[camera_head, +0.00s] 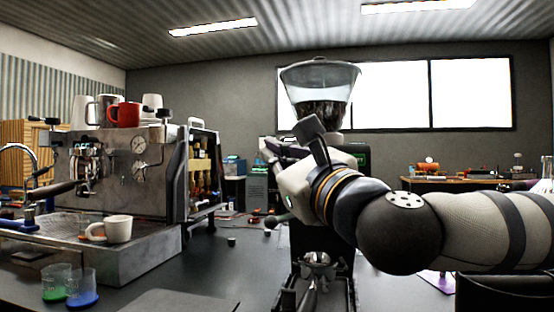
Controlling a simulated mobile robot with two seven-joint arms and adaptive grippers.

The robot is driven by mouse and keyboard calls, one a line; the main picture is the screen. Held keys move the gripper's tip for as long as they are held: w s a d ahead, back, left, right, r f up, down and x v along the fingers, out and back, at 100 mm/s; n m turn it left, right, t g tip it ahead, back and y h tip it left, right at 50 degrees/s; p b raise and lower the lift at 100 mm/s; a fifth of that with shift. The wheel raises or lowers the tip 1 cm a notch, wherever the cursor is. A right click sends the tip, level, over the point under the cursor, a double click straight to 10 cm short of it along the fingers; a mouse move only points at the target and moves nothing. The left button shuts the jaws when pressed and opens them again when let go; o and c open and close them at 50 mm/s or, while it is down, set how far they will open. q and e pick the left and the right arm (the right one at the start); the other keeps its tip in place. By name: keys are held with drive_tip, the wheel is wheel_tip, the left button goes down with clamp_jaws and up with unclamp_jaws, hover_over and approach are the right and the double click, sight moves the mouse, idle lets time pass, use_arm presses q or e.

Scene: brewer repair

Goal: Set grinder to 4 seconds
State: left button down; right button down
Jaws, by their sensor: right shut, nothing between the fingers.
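The grinder (320,82) stands in the middle of the view, with a clear, wide hopper holding dark beans and a dark body. My right arm comes in from the right and crosses in front of the grinder's upper body. My right gripper (272,152) is shut and empty, close to the grinder's front just below the hopper. The gripper and wrist hide most of the grinder's front, so its display and time setting cannot be read. I cannot tell whether the fingers touch it. My left gripper is not in view.
A portafilter (316,262) sits at the grinder's base. The steel espresso machine (110,165) stands at left, with a white cup (118,229) on its tray and a red mug (124,115) on top. Green and blue cups (82,290) stand at front left. A workbench (450,184) is behind.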

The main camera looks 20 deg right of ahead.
drive_tip(key=shift+s+a, duration=0.25)
drive_tip(key=shift+s, duration=0.1)
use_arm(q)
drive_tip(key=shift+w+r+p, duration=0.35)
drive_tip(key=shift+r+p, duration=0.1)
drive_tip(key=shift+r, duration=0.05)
use_arm(e)
drive_tip(key=s+a, duration=0.1)
drive_tip(key=s, duration=0.1)
drive_tip(key=s+a, duration=0.1)
drive_tip(key=s, duration=0.1)
drive_tip(key=shift+a, duration=0.4)
